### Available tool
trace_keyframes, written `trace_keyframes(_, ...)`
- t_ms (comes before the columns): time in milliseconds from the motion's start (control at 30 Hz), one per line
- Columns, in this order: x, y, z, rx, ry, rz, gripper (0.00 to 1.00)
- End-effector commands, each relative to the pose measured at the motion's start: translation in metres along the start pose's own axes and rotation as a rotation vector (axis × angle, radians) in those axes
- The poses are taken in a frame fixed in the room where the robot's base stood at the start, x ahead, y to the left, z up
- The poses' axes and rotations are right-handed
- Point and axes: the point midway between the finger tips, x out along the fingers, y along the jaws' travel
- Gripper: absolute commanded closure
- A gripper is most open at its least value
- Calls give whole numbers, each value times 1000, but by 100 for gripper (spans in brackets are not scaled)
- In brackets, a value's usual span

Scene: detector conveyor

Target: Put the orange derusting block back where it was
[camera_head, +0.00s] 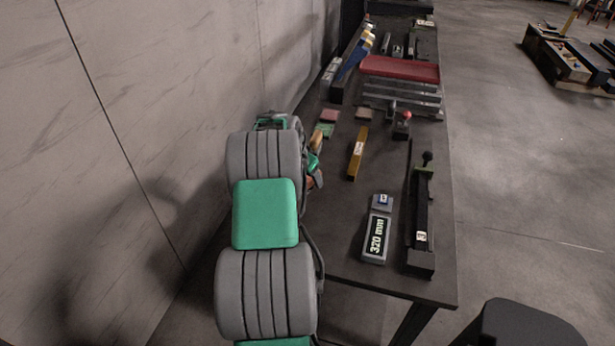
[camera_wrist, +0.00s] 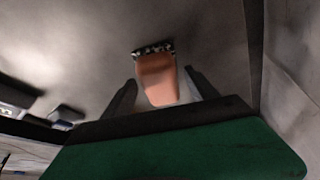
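The orange block (camera_wrist: 157,80) shows between my two gripper fingers in the wrist view, with a dark speckled strip at its far end. My gripper (camera_wrist: 160,75) has its fingers spread to either side of the block. The left fingertip is very close to it, and a narrow gap shows at the right one. I cannot tell whether the fingers press on it. In the head view, a small orange patch (camera_head: 318,180) shows beside my arm at the table's left edge. Most of my gripper there is hidden by my arm.
The dark table (camera_head: 335,225) holds a pink block (camera_head: 330,115), a green block (camera_head: 323,130), a yellow bar (camera_head: 357,154), a 320 mm block (camera_head: 376,238) and a black lever tool (camera_head: 421,220). A red-topped rack (camera_head: 400,68) stands behind. The wall (camera_head: 150,110) is close on the left.

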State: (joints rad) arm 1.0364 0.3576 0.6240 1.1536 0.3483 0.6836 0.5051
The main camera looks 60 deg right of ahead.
Motion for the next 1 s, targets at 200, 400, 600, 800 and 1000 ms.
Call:
trace_keyframes(200,0,0,0,0,0,0,28)
trace_keyframes(400,-12,-1,-2,0,2,-2,28)
trace_keyframes(600,-60,-1,-2,0,3,-3,28)
trace_keyframes(800,-106,-1,-2,-1,2,-3,28)
trace_keyframes(1000,-123,0,-1,-1,0,0,28)
